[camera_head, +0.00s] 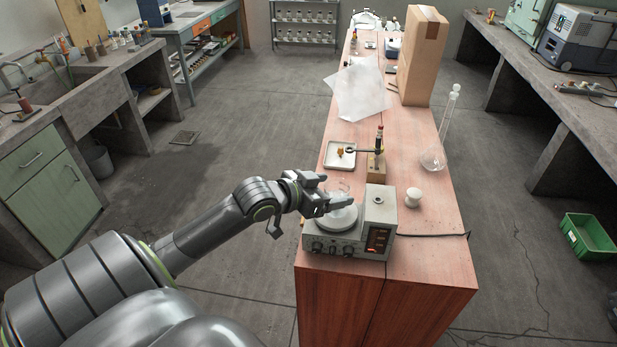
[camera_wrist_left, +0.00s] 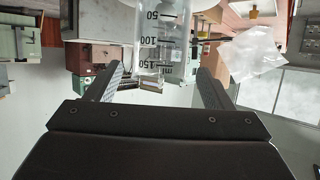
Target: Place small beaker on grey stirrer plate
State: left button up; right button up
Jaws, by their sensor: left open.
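The small beaker (camera_head: 342,188) is clear glass and faint in the head view, at the grey stirrer's round plate (camera_head: 336,219); it appears to stand on it, but its base is hard to make out. In the left wrist view the beaker (camera_wrist_left: 160,42) shows its black volume marks between the two fingers. My left gripper (camera_head: 336,190) is open, with its fingers on either side of the beaker; the wrist view shows the fingers (camera_wrist_left: 160,82) spread apart. The stirrer body (camera_head: 378,215) has knobs and a lit display. My right gripper is not in view.
A white stopper (camera_head: 413,197) stands right of the stirrer, near a cable. Behind are a wooden block (camera_head: 376,166) with an upright tool, a white tray (camera_head: 333,163), a tall flask (camera_head: 434,158) and a cardboard box (camera_head: 420,60). The bench's left edge is close to my arm.

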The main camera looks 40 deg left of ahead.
pick_arm(q)
jog(key=p+v, duration=0.1)
jog(key=v, duration=0.6)
jog(key=shift+s, duration=0.3)
jog(key=shift+a, duration=0.1)
jog(key=s+a+f+n+g+y, duration=0.1)
jog(key=a+f+y, duration=0.1)
jog(key=a+f, duration=0.45)
jog(key=s+a+f+n+g+y, duration=0.1)
jog(key=a+f+n+y, duration=0.15)
jog(key=f, duration=0.75)
jog(key=s+a+f+n+g+y, duration=0.1)
jog(key=a+f, duration=0.4)
jog(key=f, duration=0.3)
jog(key=s+d+f+g, duration=0.1)
jog(key=s+f+g, duration=0.1)
jog(key=s+f, duration=0.45)
jog(key=s+f+g, duration=0.1)
jog(key=s+f, duration=0.3)
jog(key=f, duration=0.6)
jog(key=s+d+f+g, duration=0.3)
jog(key=s+d+f, duration=0.5)
jog(key=s, duration=0.3)
jog(key=s+d+f+m+g+h, duration=0.1)
jog(key=s+d+f+g, duration=0.1)
jog(key=s+d+f, duration=0.6)
jog(key=s+d, duration=0.2)
jog(key=s, duration=0.1)
jog(key=shift+s+g, duration=0.2)
jog(key=shift+g, duration=0.2)
